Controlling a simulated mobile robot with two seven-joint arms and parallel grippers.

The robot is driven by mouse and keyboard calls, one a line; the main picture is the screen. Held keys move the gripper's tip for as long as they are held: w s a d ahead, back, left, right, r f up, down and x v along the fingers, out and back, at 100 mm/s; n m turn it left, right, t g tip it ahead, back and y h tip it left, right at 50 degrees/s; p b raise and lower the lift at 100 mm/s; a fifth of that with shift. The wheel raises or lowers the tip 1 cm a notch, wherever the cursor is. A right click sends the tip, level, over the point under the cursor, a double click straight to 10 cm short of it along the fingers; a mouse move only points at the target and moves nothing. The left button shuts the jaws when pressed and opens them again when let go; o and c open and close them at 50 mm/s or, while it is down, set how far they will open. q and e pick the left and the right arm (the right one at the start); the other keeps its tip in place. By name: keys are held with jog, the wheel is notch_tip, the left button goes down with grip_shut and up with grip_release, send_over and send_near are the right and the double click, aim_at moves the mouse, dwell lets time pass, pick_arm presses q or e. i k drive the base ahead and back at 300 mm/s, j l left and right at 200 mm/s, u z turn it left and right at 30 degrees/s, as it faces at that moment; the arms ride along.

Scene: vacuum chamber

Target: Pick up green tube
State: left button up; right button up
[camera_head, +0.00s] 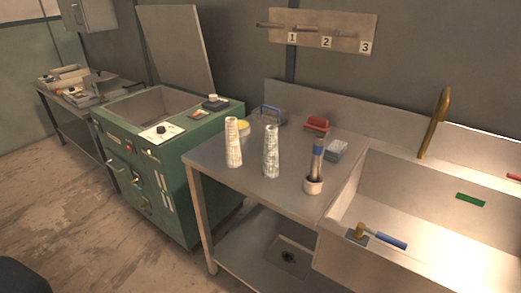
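A small green bar-shaped piece (470,199) shows inside the metal sink (345,205) on the right, against its bright back inner wall. It is the only small loose green thing I see that could be the green tube; it looks flat and I cannot tell if it is round. Neither of my grippers is in view. A dark rounded shape sits at the bottom left corner, and I cannot tell what it is.
A blue-handled tool (391,241) lies at the sink's front left. A brass faucet (434,122) rises behind the sink. The counter holds two pale textured cylinders (233,142) (271,152), a cup with a brush-like tool (314,184) and a red block (317,125). A green machine (185,190) stands left.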

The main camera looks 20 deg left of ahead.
aim_at(270, 168)
jog(key=i+j, duration=0.15)
jog(key=j, duration=0.25)
jog(key=i+j, duration=0.15)
jog(key=j, duration=0.25)
jog(key=i+j, duration=0.2)
jog(key=j, duration=0.2)
jog(key=i+j, duration=0.15)
jog(key=j, duration=0.2)
